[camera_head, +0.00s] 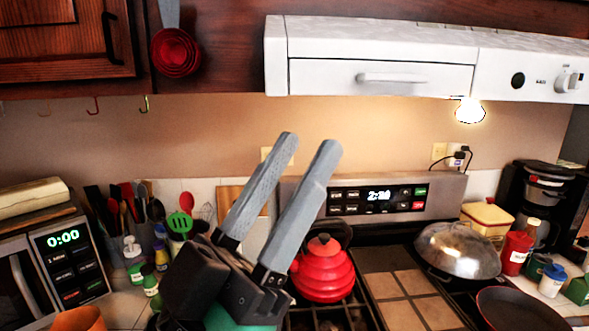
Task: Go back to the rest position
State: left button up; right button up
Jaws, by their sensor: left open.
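My left gripper (308,142) is raised in the middle of the camera_head view, with its two grey fingers pointing up and to the right. The fingers are apart, and nothing is between them. It is in front of the stove's back panel and to the left of the red kettle (323,272), whose left edge it partly covers. My right gripper does not show.
The white range hood (380,50) hangs above. A microwave (70,262) and several utensils and bottles stand at the left. A metal wok lid (458,250), a dark pan (518,310) and a coffee maker (545,195) are at the right.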

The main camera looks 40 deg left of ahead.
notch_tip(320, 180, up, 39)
jog(key=p, duration=3.8)
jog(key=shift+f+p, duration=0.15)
jog(key=shift+p, duration=0.25)
